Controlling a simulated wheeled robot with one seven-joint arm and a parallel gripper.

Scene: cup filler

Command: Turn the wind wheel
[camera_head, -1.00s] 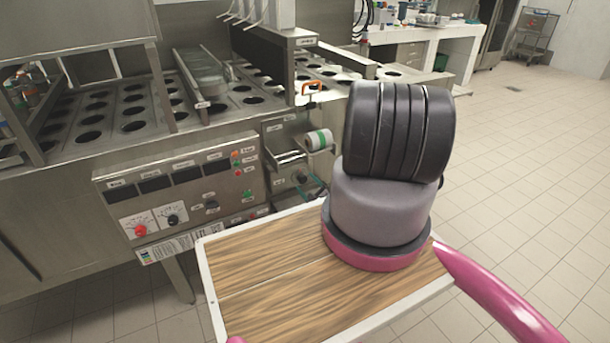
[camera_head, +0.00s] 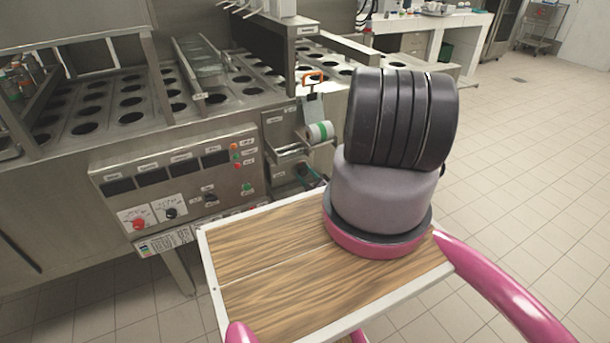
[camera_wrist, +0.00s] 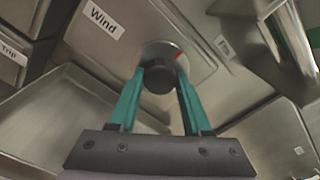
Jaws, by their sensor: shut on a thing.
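The wind wheel (camera_wrist: 157,78) is a dark round knob on a pale disc with a red mark. It sits on a steel panel with a "Wind" label (camera_wrist: 103,17) beside it. In the wrist view the teal fingers of my gripper (camera_wrist: 158,72) reach it from both sides and are shut on it. In the head view the wheel (camera_head: 303,170) is on the front of the steel machine, below the roll with a green band (camera_head: 320,131).
The control panel (camera_head: 180,180) with displays, knobs and buttons is left of the wheel. A steel shelf (camera_head: 287,150) juts out under the roll. Steel trays or ledges lie around the wheel in the wrist view. Tiled floor (camera_head: 535,170) is open at the right.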

